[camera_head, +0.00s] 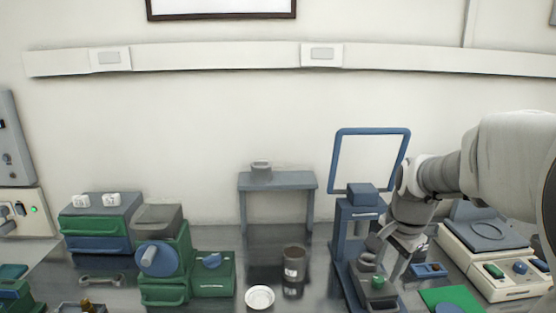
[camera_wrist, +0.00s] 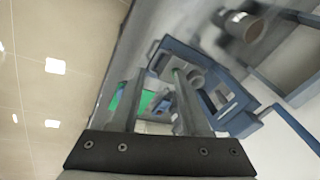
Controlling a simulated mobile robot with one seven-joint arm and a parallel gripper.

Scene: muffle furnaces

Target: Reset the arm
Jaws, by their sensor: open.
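My gripper (camera_head: 385,262) hangs from my arm at the right of the head view, in front of the blue stand and close to it. In the wrist view my gripper (camera_wrist: 153,100) shows two parallel fingers apart, with nothing held between them. The blue stand (camera_head: 345,222) has an upright open frame (camera_head: 337,165) on top. It also shows behind the fingers in the wrist view (camera_wrist: 235,122). My arm hides part of the stand's right side, and I cannot tell whether the fingers touch it.
A dark cup (camera_head: 294,263) and a white dish (camera_head: 260,297) stand left of the blue stand. A grey small table (camera_head: 277,181) is behind them. Green and grey units (camera_head: 160,255) fill the left. A white device (camera_head: 495,262) and a green mat (camera_head: 450,298) lie right.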

